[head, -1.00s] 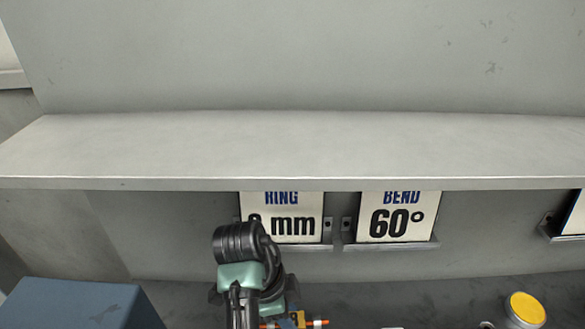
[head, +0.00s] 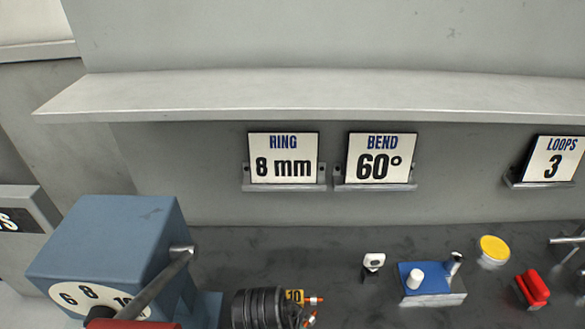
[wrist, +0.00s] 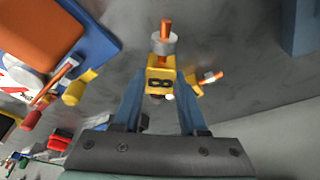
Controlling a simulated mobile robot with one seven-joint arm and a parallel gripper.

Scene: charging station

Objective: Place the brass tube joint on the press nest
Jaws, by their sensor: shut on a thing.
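My gripper (wrist: 161,82) shows in the wrist view with its two blue fingers shut on a yellow brass-coloured joint (wrist: 160,73) with a dark mark on its face. An orange tube with a grey collar sticks out of the joint's far end, and another collared orange piece lies to its right. My fingers are hidden there. I cannot tell for sure which bench fixture is the press nest.
A blue machine (head: 110,245) with a dial and lever stands left of my arm. A blue-topped fixture (head: 417,291), a small white-headed part (head: 373,262), a yellow button (head: 494,247) and a red part (head: 532,289) stand to the right. A shelf (head: 320,95) overhangs behind. Dark bench lies between.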

